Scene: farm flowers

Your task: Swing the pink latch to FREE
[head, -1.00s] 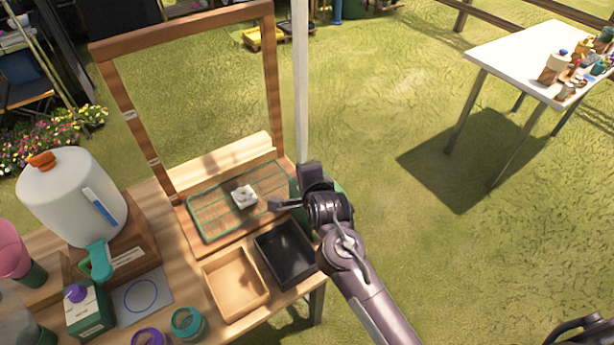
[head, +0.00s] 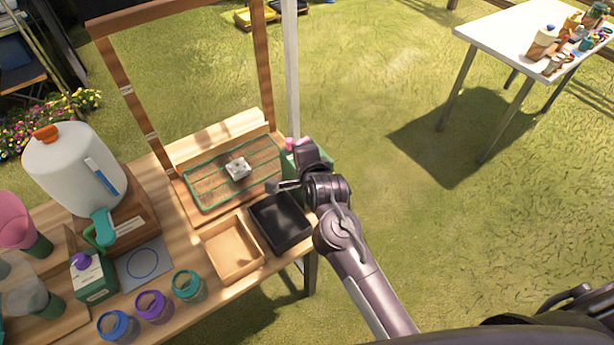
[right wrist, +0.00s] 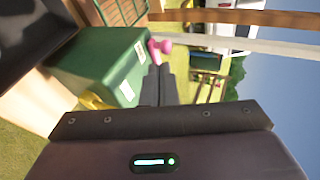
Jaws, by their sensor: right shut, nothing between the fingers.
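The pink latch (head: 296,143) shows as a small pink piece at the green box (head: 291,160), at the back right corner of the wooden table. In the right wrist view the pink latch (right wrist: 160,48) has two rounded lobes, beside the green box (right wrist: 105,65) with its white label. My right gripper (head: 304,147) is shut and empty, right beside the latch. In the right wrist view its dark fingers (right wrist: 156,72) end at the pink piece; I cannot tell whether they touch it. Any FREE marking is not readable. My left gripper is not in view.
A white post (head: 292,90) and wooden frame (head: 264,75) rise close by. A green rack (head: 205,206) holds a white piece (head: 238,168).

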